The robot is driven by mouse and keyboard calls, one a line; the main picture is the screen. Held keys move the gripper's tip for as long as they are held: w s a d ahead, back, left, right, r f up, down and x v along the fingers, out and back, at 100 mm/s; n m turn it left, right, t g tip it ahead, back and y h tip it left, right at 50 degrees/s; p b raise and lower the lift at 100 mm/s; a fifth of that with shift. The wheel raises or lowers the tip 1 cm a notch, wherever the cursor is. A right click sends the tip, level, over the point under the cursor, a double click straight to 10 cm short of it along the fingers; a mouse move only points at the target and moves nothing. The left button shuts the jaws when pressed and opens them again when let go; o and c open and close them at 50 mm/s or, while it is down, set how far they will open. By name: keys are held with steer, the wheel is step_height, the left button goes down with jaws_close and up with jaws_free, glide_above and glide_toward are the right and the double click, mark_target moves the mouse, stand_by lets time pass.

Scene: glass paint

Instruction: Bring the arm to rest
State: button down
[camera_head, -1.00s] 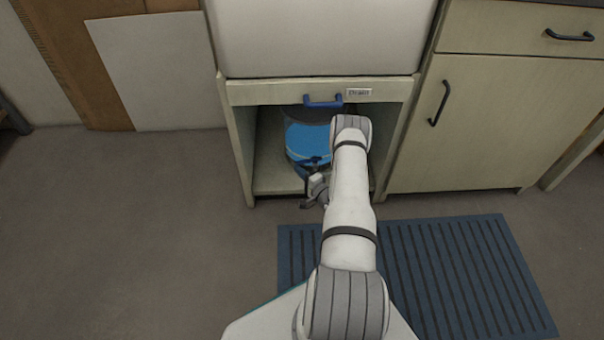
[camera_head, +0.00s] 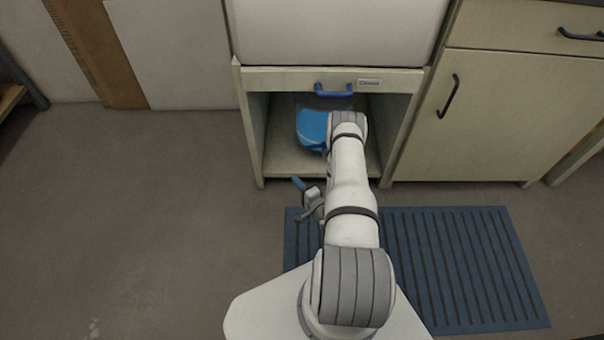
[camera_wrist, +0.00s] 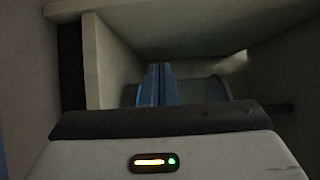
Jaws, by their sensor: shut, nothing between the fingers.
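My gripper (camera_head: 299,184) is low in front of the open cabinet, just outside its bottom edge, partly hidden by my arm. In the wrist view its two blue fingers (camera_wrist: 159,86) are together with nothing between them. They point into the cabinet opening. My arm stretches forward over the mat toward the cabinet.
The open cabinet (camera_head: 247,120) holds a blue bucket-like container (camera_head: 311,128), partly hidden by my arm. A blue handle (camera_head: 334,91) is on its top rail. A closed cabinet door (camera_head: 490,120) stands right. A blue ribbed mat (camera_head: 455,265) lies below. Floor at left is clear.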

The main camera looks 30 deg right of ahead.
stand_by(0.6)
